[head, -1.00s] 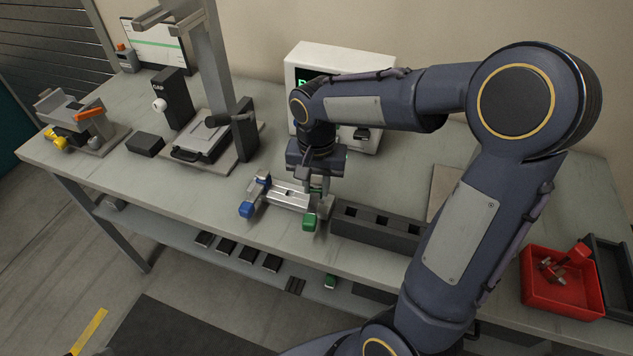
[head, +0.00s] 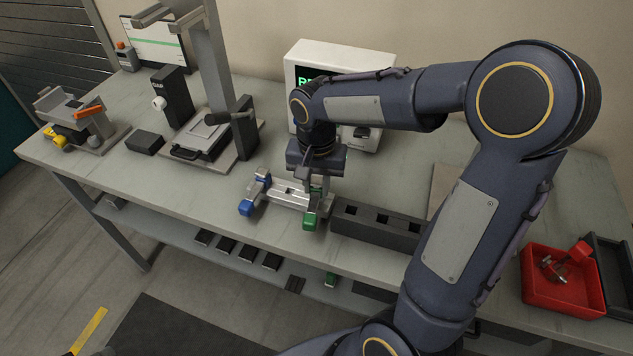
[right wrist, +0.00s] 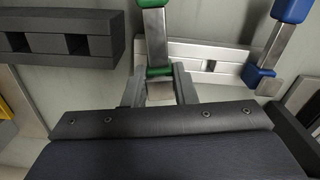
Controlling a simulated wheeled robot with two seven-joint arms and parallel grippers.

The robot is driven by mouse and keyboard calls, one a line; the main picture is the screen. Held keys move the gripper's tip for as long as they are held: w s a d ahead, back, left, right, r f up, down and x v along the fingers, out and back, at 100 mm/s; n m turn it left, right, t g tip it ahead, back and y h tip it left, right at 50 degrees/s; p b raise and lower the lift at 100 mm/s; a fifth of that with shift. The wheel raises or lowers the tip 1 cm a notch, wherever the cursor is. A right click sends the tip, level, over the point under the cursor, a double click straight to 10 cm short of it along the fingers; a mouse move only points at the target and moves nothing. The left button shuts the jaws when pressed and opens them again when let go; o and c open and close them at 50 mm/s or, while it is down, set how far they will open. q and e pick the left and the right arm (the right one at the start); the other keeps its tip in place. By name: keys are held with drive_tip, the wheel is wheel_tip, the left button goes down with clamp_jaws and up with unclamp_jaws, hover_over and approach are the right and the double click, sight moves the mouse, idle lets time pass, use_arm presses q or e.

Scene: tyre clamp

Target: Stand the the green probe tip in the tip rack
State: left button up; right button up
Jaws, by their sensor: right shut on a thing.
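The green probe tip (head: 311,220) has a green end block, a silver shank and a green collar. It sits at the right end of a silver bar fixture (head: 288,194). A similar blue tip (head: 246,208) is at the bar's left end. My right gripper (head: 316,187) points down at the green tip, its fingers partly hidden by my wrist. In the right wrist view, the fingers (right wrist: 158,88) are shut around the tip beside its green collar (right wrist: 159,72). The tip rack (head: 378,231), a dark block with square holes, stands just to the right. My left gripper is out of view.
A white instrument with a green display (head: 305,70) stands behind my wrist. A press stand (head: 222,150) is to the left. A red bin (head: 560,300) holds parts at the right. The table's front edge runs close before the fixture and rack.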

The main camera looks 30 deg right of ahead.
drive_tip(key=shift+f+b, duration=0.7)
drive_tip(key=shift+f, duration=0.2)
idle(0.4)
drive_tip(key=o, duration=1.1)
drive_tip(key=shift+c, duration=0.2)
wheel_tip(320, 180, up, 8)
drive_tip(key=shift+f, duration=0.2)
drive_tip(key=shift+r, duration=0.1)
